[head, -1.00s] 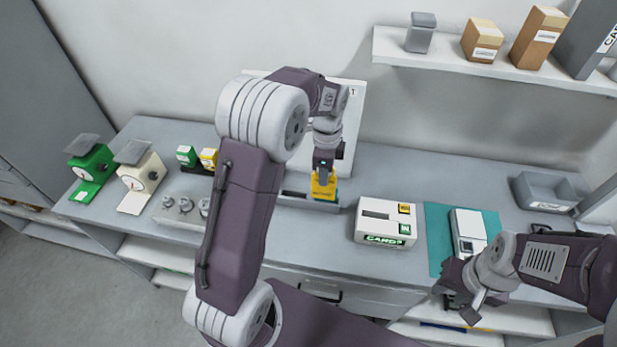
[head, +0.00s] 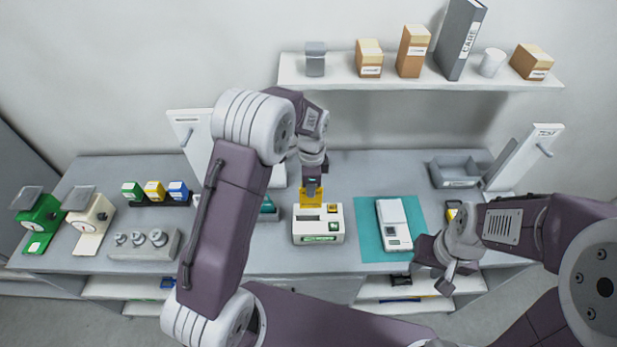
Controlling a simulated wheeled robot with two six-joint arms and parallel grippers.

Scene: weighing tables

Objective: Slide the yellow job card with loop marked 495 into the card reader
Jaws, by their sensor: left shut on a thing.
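The yellow job card (head: 310,198) is gripped at its top by my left gripper (head: 312,188). It hangs upright just behind or over the back of the white card reader (head: 318,229); I cannot tell whether its lower edge touches the reader. The number on the card is too small to read. The reader has a dark slot on top, a small yellow label and a green label on its front. My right gripper (head: 437,275) is low at the table's front edge, away from the card; its finger state is unclear.
Right of the reader, a white device (head: 394,224) lies on a teal mat (head: 372,240). A grey tray (head: 458,172) stands at the back right. Scales (head: 90,218), weights (head: 139,240) and coloured boxes (head: 154,190) are at left. A shelf (head: 420,83) hangs above.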

